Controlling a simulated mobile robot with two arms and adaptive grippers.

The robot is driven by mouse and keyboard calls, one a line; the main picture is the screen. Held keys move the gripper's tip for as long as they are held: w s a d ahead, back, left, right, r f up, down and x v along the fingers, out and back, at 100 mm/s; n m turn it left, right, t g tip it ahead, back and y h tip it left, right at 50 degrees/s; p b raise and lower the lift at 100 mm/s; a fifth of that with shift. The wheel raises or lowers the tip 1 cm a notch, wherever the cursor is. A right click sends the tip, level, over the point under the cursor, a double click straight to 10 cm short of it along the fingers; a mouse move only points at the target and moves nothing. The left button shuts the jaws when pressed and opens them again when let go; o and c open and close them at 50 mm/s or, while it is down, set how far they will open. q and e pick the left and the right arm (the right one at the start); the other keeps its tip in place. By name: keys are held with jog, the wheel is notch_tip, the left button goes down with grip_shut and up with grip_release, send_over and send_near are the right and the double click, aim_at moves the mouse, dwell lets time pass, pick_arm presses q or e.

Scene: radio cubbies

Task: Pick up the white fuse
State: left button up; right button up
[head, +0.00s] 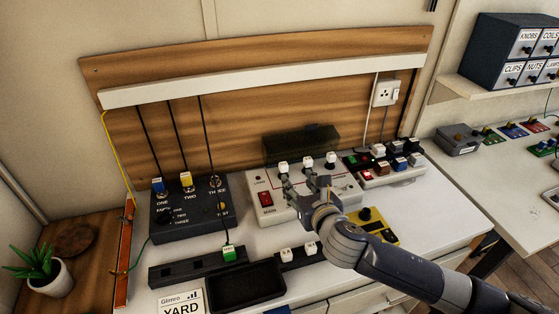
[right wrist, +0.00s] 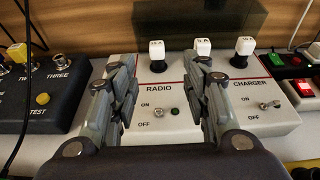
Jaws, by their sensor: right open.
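Several small white fuses show in the head view. Three stand in a row at the back of the white radio and charger box: left (head: 283,167), middle (head: 308,163) and right (head: 330,159). In the right wrist view the left fuse (right wrist: 157,50), middle fuse (right wrist: 203,47) and right fuse (right wrist: 245,46) stand upright on dark posts. Two more white fuses (head: 286,254) (head: 310,248) sit in the dark rail in front. My right gripper (head: 303,184) is open and empty above the box; its fingers (right wrist: 159,72) frame the left fuse, which lies beyond them. My left gripper is not in view.
A dark switch box (head: 189,216) with wires stands to the left. A green block (head: 229,254) sits in the rail beside a black tray (head: 247,286). A power strip (head: 399,175) with coloured blocks and a yellow device (head: 371,222) are to the right.

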aim_at(284, 165)
jog(key=x, duration=0.3)
jog(key=shift+w+a, duration=0.15)
jog(key=shift+w, duration=0.2)
jog(key=shift+w+a, duration=0.1)
jog(key=shift+w, duration=0.15)
jog(key=x, duration=0.4)
jog(key=shift+w+a+r, duration=0.15)
jog(key=shift+w+a, duration=0.05)
jog(key=shift+a, duration=0.1)
jog(key=shift+w+a, duration=0.15)
jog(key=shift+w, duration=0.3)
jog(key=shift+c, duration=0.5)
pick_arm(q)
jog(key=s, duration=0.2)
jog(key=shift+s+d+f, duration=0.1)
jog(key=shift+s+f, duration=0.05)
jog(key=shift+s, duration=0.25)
pick_arm(e)
jog(key=c, duration=0.8)
